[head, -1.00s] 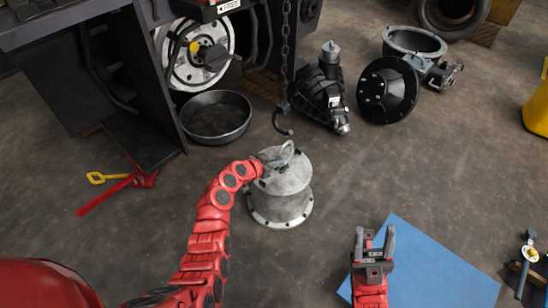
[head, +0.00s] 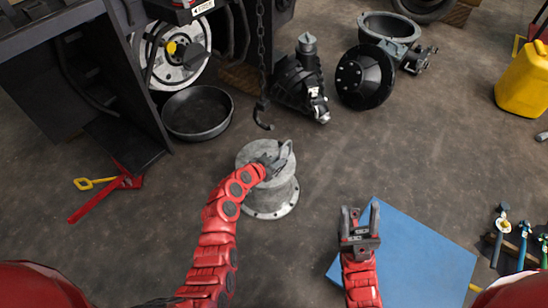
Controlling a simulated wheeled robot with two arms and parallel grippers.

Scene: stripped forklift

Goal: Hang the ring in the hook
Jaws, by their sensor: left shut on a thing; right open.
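The hook (head: 263,122) is dark metal and hangs at the end of a chain (head: 261,50) in the upper middle of the head view. Below it a grey metal drum-shaped part (head: 274,197) stands upright on the floor. The ring (head: 286,152) is a grey loop at the top of this part. My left gripper (head: 277,160) is shut on the ring, just below and right of the hook; the ring and hook are apart. My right gripper (head: 361,222) is open and empty above a blue mat.
The black forklift frame (head: 75,60) with a wheel fills the upper left. A black pan (head: 197,113) lies beside it. Dark machine parts (head: 300,80) stand behind the hook. The blue mat (head: 425,250) lies at right. A yellow can (head: 524,82) stands far right.

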